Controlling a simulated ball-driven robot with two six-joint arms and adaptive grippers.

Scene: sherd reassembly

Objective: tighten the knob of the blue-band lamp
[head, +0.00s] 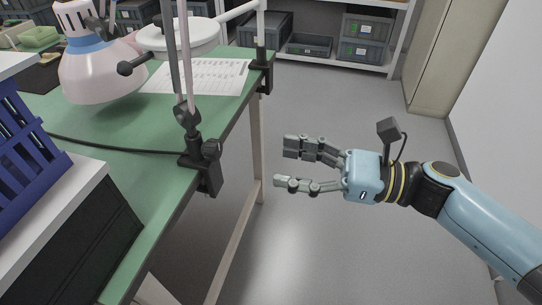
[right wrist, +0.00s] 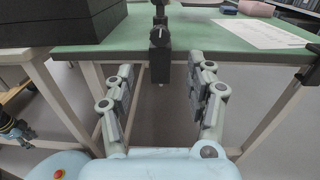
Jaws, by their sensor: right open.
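The blue-band lamp (head: 103,75) hangs over the green table at the upper left in the head view, with a pale pink shade and a blue band. A dark table clamp (head: 207,175) with a dark knob (head: 211,148) grips the near table edge, below upright lamp rods; I cannot tell for certain which lamp it carries. In the right wrist view a dark clamp block (right wrist: 159,43) stands at the table edge, ahead between the fingers. My right gripper (head: 290,165) is open and empty, right of the table edge and apart from the clamp.
A white round-headed lamp (head: 190,38) stands beside the blue-band lamp; another clamp (head: 262,76) sits farther along the edge. A printed sheet (head: 205,78) and cable (head: 110,146) lie on the table. Blue crate (head: 28,150) at left. Floor (head: 330,245) around my right gripper is clear.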

